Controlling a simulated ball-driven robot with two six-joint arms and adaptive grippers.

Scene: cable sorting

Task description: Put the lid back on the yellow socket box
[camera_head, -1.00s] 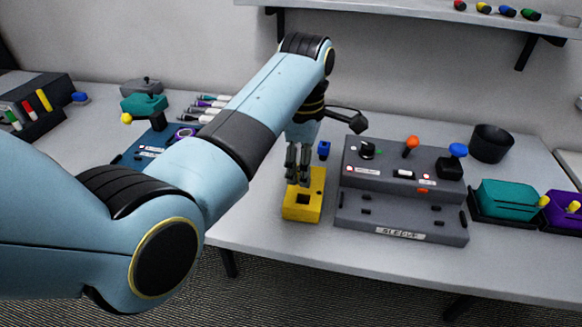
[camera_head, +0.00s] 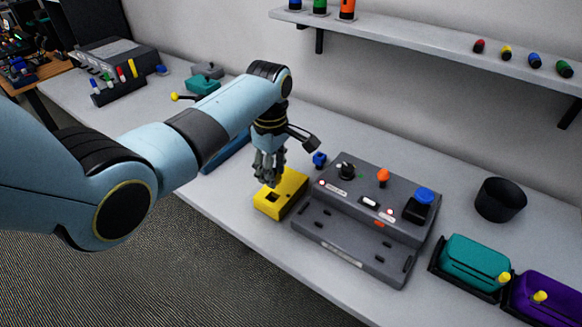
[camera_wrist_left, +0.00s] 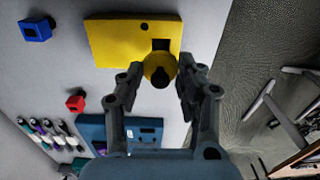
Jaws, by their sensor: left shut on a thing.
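The yellow socket box (camera_head: 288,192) lies on the table to the left of the grey control station. Its top has a dark square opening, which also shows on the yellow box in the left wrist view (camera_wrist_left: 110,40). My left gripper (camera_head: 268,180) points down over the box. In the left wrist view the left gripper (camera_wrist_left: 158,80) is shut on a round yellow piece with a dark centre (camera_wrist_left: 154,66), apparently the lid. This piece appears just beside the square opening; whether it touches the box I cannot tell. My right gripper is not in view.
The grey control station (camera_head: 325,228) stands right of the box, close to it. A small blue block (camera_head: 319,159) lies behind the box. A red block (camera_wrist_left: 75,102) shows in the wrist view. A black cup (camera_head: 500,200), teal case (camera_head: 474,260) and purple case (camera_head: 548,297) stand at right.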

